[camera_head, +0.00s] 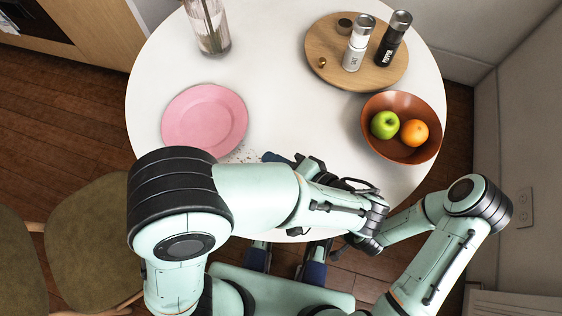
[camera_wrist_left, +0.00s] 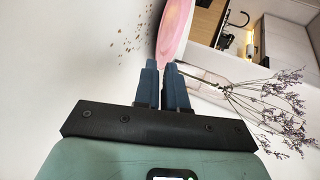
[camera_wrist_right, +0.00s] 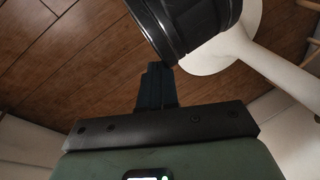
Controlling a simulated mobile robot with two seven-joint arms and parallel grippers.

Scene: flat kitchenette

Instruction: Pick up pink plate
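The pink plate (camera_head: 205,117) lies flat on the left of the white round table (camera_head: 275,95). It also shows in the left wrist view, nearly edge-on, just beyond the fingertips (camera_wrist_left: 176,25). My left gripper (camera_head: 268,157) is low over the table, right of the plate's near edge, partly hidden by my arm. In the left wrist view its blue fingers (camera_wrist_left: 162,65) are a little apart with nothing held between them. My right gripper (camera_wrist_right: 155,68) has its fingers together and empty, away from the plate. I cannot make it out in the head view.
Crumbs (camera_head: 243,154) lie between the plate and my left gripper. A glass vase (camera_head: 211,30) stands behind the plate. A wooden board (camera_head: 330,55) with shakers and a brown fruit bowl (camera_head: 380,140) are on the right. The table's middle is clear. A chair (camera_head: 90,235) is at left.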

